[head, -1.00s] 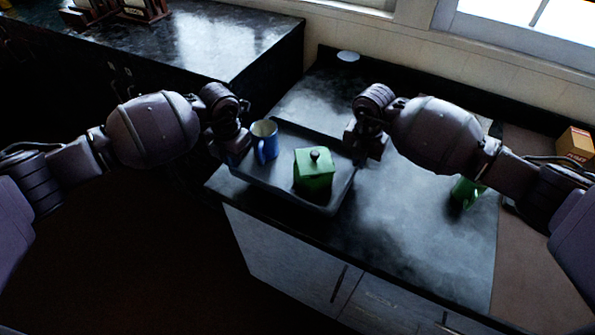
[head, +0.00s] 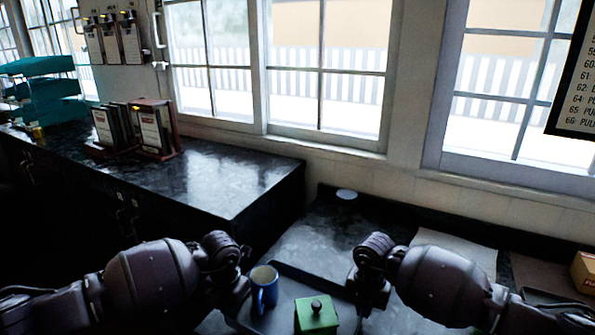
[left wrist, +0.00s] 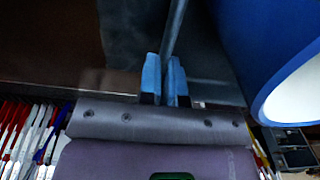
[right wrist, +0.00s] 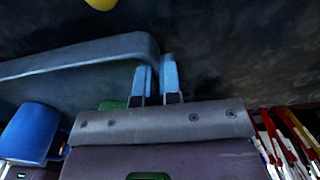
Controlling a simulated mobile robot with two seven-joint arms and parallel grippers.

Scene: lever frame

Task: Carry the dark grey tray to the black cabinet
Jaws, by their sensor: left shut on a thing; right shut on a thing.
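The dark grey tray (head: 284,296) is at the bottom middle of the head view, between my two grippers. It carries a blue mug (head: 264,294) on the left and a green box with a black knob (head: 316,319) on the right. My left gripper (left wrist: 166,80) is shut on the tray's left rim, close to the mug. My right gripper (right wrist: 154,80) is shut on the tray's right rim. The black cabinet (head: 125,212) with a glossy dark top stands at the left. I cannot tell whether the tray touches the counter.
The cabinet's top holds binders in a rack (head: 150,130) and teal letter trays (head: 45,88) towards its far left; its near right part (head: 225,180) is clear. A white round thing (head: 347,194) lies on the counter behind the tray. A small carton (head: 584,272) is at the far right.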

